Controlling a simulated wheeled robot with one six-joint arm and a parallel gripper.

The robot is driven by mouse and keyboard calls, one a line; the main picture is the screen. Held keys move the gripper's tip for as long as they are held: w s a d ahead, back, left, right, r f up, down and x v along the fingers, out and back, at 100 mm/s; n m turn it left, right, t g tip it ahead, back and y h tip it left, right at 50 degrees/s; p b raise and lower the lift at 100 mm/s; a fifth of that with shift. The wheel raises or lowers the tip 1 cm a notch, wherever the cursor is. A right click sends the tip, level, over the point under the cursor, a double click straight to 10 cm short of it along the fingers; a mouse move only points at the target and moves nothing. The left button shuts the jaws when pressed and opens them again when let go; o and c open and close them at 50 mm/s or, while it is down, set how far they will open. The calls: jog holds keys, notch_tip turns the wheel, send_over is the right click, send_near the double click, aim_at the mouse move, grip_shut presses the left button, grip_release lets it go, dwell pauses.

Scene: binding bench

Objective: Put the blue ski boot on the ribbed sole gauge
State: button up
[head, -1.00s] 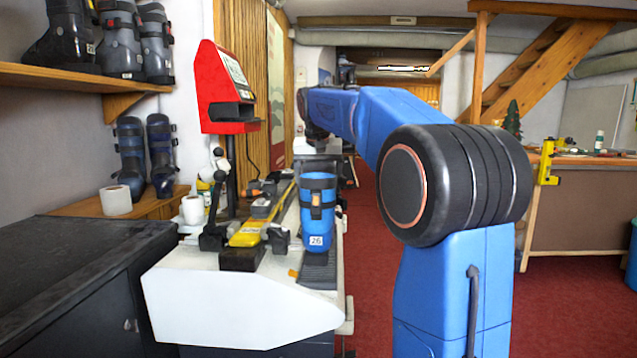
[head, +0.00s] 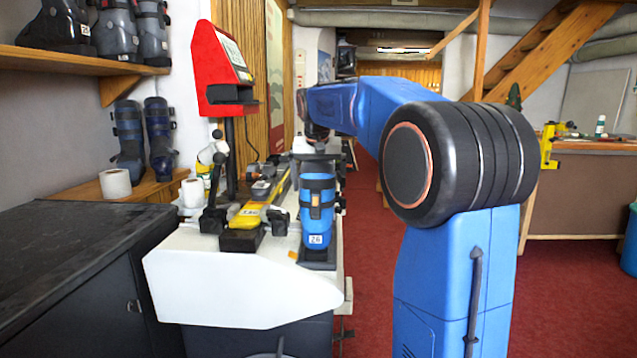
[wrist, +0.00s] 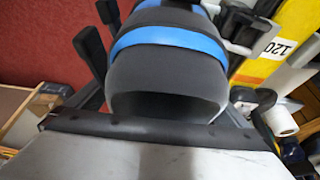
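The blue ski boot (head: 317,212), with black straps and a label reading 26, stands upright on the dark ribbed sole gauge (head: 317,264) on the white bench. The gauge's front end shows below the boot; the boot hides the rest. My gripper (head: 316,158) is at the top of the boot, with dark parts spread a little wider than the cuff. In the wrist view the boot's dark open cuff with its blue band (wrist: 168,70) lies between the fingers, which look open and apart from it. The gauge is hidden there.
A yellow measuring rail (head: 247,216) with black clamps runs along the bench left of the boot. A red device (head: 224,70) stands behind it on a post. A dark cabinet (head: 80,250) is at the left. Other boots (head: 160,138) stand on shelves.

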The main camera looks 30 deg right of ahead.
jog(key=v, duration=1.2)
jog(key=s+a+f+n+y, duration=0.1)
jog(key=s+a+f, duration=0.4)
jog(key=s+f, duration=0.6)
jog(key=s+a+f+n, duration=0.3)
jog(key=s+a+f, duration=0.2)
jog(key=s+f, duration=0.6)
jog(key=s+a+f+n+t+y, duration=0.1)
jog(key=s+a+f, duration=0.4)
jog(key=s+f, duration=0.6)
jog(key=s+n, duration=0.1)
jog(key=s, duration=0.2)
jog(key=shift+a+f+n+y, duration=0.3)
jog(key=shift+a+f+n, duration=0.05)
jog(key=shift+a+n, duration=0.05)
